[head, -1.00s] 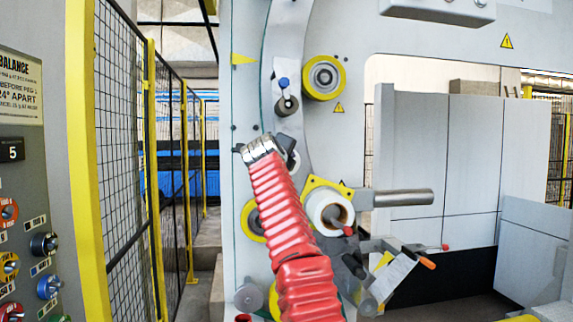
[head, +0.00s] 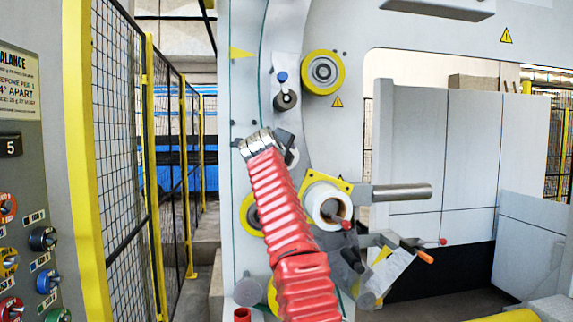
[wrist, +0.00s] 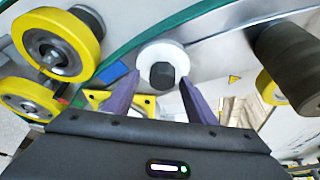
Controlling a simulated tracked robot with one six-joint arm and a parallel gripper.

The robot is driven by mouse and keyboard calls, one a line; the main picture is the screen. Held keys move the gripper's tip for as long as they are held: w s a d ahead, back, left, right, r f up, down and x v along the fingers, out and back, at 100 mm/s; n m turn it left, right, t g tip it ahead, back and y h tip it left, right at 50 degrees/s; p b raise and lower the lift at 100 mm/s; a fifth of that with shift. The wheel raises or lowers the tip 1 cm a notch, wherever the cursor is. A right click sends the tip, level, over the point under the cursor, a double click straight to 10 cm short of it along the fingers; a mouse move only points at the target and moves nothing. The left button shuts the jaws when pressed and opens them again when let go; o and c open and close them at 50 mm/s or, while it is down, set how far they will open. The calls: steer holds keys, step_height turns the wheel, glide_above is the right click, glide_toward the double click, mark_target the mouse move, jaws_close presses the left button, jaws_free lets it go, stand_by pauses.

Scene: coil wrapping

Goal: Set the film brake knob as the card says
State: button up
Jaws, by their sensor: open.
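In the wrist view a dark knob (wrist: 162,75) stands at the centre of a white round dial (wrist: 150,52) on the machine face. I take it for the film brake knob; no label on it is readable. My gripper (wrist: 159,80) is open, with its two purple fingers either side of the knob in the picture. I cannot tell whether they touch it. In the head view my gripper (head: 287,146) is at the machine face and hides most of the dial. No card with a knob setting is clearly readable; a cream placard (head: 20,86) at the left is cut off.
A yellow-rimmed roller (head: 322,72) and a blue-topped dark post (head: 283,98) are above my gripper. A white roll (head: 318,203) and a grey bar (head: 402,194) are below right. A control panel (head: 28,185) and a mesh fence (head: 118,130) are at the left.

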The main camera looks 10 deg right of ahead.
steer(key=shift+r+n, duration=0.15)
steer(key=shift+n, duration=0.25)
steer(key=shift+n+t+h, duration=0.3)
steer(key=shift+n+t, duration=0.1)
steer(key=shift+n, duration=0.1)
steer(key=s+f+n+y, duration=0.3)
steer(key=s+f+n, duration=0.6)
steer(key=s+n, duration=0.3)
steer(key=s+a+f+n+y, duration=0.1)
steer(key=s+f+n+y, duration=0.3)
steer(key=s+f+n, duration=0.5)
steer(key=s+n, duration=0.3)
steer(key=s, duration=0.1)
steer(key=shift+s+a+f, duration=0.15)
steer(key=shift+s+f, duration=0.05)
steer(key=shift+f, duration=0.2)
stand_by(3.7)
